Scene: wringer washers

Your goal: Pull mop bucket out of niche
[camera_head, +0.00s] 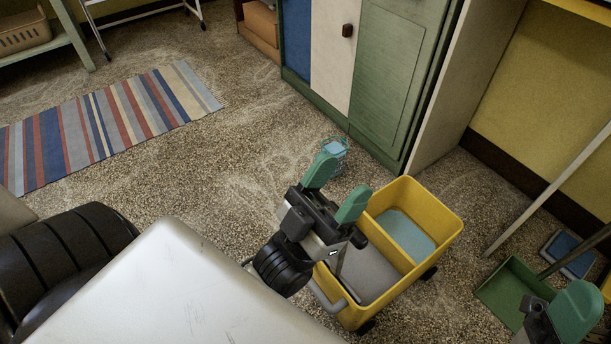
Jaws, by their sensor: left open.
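The yellow mop bucket (447,217) stands on the speckled floor, in front of the pale side panel (463,85) at the end of the cabinets. It has blue water in its far compartment and a grey insert in the near one. A grey bar handle (327,292) is on its near-left side. My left gripper (337,188) is open, its green fingers pointing away over the bucket's left edge; it hides part of the bucket. I cannot tell whether it touches. My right gripper (574,312) is partly in view at the bottom right corner, with one green finger showing.
A green dustpan (513,291) and a blue-grey tray (567,254) lie right of the bucket, with poles leaning there. A striped rug (100,128) lies left; floor between is clear.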

